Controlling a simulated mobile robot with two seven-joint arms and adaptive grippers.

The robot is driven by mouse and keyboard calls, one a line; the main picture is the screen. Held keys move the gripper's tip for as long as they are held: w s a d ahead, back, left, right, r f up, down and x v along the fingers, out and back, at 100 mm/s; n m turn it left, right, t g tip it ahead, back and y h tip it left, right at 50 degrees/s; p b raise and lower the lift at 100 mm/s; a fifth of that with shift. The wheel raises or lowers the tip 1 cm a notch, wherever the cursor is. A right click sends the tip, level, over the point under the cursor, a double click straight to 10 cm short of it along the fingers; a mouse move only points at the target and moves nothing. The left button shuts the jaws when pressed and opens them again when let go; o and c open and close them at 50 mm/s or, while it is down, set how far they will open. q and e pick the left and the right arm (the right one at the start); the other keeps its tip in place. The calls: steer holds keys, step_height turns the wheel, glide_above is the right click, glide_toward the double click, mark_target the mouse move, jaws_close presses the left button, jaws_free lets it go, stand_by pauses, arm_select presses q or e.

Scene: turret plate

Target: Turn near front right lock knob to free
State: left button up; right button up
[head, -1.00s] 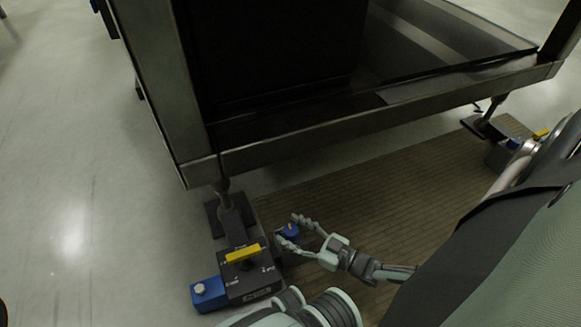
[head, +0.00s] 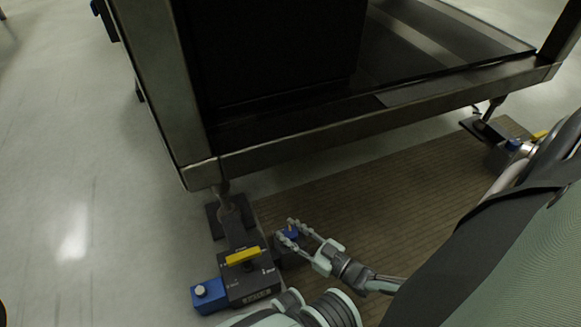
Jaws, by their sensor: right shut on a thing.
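A dark lock block (head: 250,284) with a yellow bar handle (head: 243,256) on top sits on the floor below the corner leg of the frame. My left gripper does not show.
A blue box with a white button (head: 207,293) is at the block's left. The heavy metal frame (head: 330,140) stands over the lock. Brown ribbed matting (head: 400,195) lies to the right. Another foot with blue and yellow parts (head: 512,145) is at far right. Pale floor is clear at left.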

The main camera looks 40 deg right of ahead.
steer(key=shift+m+h, duration=0.8)
steer(key=shift+h, duration=0.4)
steer(key=o, duration=1.2)
steer(key=shift+s, duration=0.1)
steer(key=s+d, duration=0.1)
steer(key=s, duration=1)
steer(key=shift+s+d, duration=0.35)
